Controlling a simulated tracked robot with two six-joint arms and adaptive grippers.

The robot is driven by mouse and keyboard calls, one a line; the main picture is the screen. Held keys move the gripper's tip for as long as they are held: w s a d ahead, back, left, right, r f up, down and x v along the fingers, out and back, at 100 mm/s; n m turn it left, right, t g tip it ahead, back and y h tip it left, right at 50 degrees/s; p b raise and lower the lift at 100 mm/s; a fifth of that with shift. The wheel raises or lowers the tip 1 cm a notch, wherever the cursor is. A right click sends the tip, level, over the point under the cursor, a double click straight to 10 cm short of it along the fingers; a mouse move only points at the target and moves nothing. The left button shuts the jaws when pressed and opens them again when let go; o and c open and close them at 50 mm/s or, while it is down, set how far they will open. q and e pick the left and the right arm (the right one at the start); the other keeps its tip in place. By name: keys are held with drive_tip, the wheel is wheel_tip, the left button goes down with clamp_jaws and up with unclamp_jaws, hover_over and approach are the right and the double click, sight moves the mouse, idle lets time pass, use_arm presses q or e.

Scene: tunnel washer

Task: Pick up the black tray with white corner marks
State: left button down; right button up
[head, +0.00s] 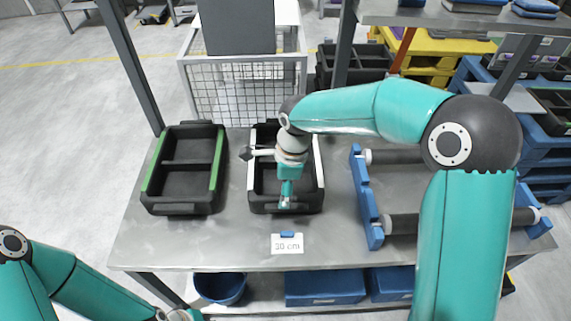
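The black tray with white marks (308,204) sits on the grey metal table, left of its middle. White strips run along its left and right rims. My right arm reaches over it from the right and hides part of its inside and back. My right gripper (285,202) points down at the tray's front wall, near the middle of that wall. Its fingers are too small and overlapped to show whether they are open or shut on the wall. My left arm is low at the left edge, and its gripper is out of the picture.
A black tray with green strips (182,208) stands left of the white-marked one. A blue roller stand (366,197) is to the right. A "10 cm" card (287,244) lies in front. A wire cage (215,95) and dark posts stand behind. The table's front left is clear.

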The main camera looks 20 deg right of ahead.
drive_tip(key=f, duration=0.3)
drive_tip(key=f+p, duration=0.1)
drive_tip(key=f, duration=0.1)
drive_tip(key=shift+s+d+f, duration=0.1)
drive_tip(key=shift+s+d, duration=0.1)
drive_tip(key=shift+d, duration=0.05)
drive_tip(key=shift+f, duration=0.3)
clamp_jaws()
